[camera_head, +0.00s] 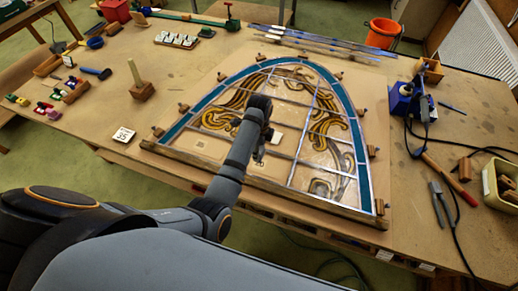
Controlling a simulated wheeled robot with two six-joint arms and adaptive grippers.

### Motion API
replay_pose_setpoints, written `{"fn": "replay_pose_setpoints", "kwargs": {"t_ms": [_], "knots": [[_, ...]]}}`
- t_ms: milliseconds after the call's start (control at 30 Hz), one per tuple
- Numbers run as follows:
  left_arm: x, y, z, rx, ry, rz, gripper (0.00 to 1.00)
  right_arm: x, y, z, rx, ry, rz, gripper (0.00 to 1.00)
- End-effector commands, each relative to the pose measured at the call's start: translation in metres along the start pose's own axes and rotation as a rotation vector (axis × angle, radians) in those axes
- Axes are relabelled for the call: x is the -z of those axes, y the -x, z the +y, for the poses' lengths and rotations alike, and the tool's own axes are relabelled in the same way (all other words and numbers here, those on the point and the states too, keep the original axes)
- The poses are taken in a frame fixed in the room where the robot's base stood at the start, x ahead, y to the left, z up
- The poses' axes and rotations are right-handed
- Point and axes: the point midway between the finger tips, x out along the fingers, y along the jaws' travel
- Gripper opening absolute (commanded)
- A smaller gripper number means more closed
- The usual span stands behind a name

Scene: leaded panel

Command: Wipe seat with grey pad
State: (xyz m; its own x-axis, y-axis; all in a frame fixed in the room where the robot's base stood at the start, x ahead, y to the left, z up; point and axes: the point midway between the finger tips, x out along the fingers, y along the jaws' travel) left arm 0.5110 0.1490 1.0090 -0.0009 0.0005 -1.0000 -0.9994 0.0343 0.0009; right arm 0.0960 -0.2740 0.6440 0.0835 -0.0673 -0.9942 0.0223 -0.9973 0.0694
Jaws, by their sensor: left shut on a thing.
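The leaded panel (300,121) lies flat on the bench, an arched window with a blue border, amber scrollwork and clear cells. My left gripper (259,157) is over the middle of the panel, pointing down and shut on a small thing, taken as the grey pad. The arm and wrist hide most of the pad, and I cannot tell whether it touches the panel. The seat cannot be told apart surely from the clear cells around the gripper. My right gripper is out of view.
Wooden blocks ring the panel. A wooden peg stand (141,85) and a white number card (123,135) stand left of it. An orange bucket (382,33) is behind the bench.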

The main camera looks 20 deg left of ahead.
Motion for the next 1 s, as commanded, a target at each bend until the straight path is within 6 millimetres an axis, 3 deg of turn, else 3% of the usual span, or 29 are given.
{"fn": "replay_pose_setpoints", "kwargs": {"t_ms": [200,1000], "knots": [[0.000,-0.002,0.000,0.000,0.000,0.000,0.05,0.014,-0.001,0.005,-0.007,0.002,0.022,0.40],[0.000,-0.022,0.000,-0.001,0.000,0.000,0.05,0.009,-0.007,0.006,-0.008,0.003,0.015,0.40]]}}
